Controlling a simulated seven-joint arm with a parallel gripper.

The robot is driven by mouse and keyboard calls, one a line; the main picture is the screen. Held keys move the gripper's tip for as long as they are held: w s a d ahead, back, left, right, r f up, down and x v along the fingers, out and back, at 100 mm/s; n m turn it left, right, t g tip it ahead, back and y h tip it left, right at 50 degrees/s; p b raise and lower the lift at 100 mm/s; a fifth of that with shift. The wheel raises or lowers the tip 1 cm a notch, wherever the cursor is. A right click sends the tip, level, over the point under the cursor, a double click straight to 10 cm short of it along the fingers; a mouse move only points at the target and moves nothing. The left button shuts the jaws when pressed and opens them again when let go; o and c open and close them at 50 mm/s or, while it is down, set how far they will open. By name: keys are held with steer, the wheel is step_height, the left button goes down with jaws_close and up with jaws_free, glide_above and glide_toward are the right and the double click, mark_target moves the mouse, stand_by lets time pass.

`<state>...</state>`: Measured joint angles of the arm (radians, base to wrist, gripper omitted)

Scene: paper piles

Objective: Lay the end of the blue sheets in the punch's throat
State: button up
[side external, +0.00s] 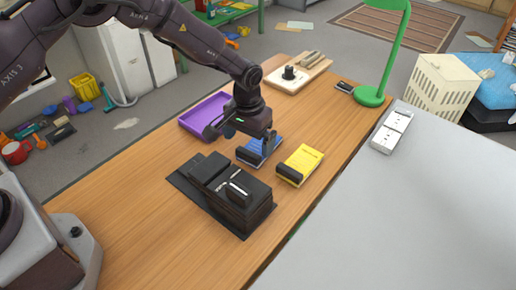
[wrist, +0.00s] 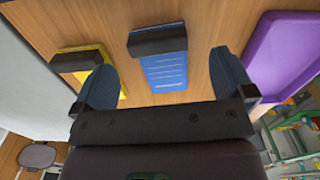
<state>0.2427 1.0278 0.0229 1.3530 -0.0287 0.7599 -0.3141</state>
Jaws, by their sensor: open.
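The blue sheets (side external: 262,147) lie on the wooden table just behind the black punch (side external: 223,192), with a dark block across their near end. In the wrist view the blue sheets (wrist: 164,73) lie flat, with the dark block (wrist: 157,40) at their upper end. My gripper (side external: 254,150) is over the blue sheets and hides part of them. In the wrist view my gripper (wrist: 160,62) is open, its fingers on either side of the sheets with nothing held. I cannot tell its exact height. The punch's throat is not clearly visible.
Yellow sheets (side external: 303,162) with a similar dark block lie right of the blue ones. A purple tray (side external: 190,124) is behind left. A wooden board (side external: 313,62) and a green lamp (side external: 371,97) stand farther back. The table's front left is clear.

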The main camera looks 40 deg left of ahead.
mark_target(250, 151)
step_height(250, 151, down, 5)
steer(key=shift+d, duration=0.1)
steer(key=c, duration=1.1)
steer(key=shift+r, duration=0.15)
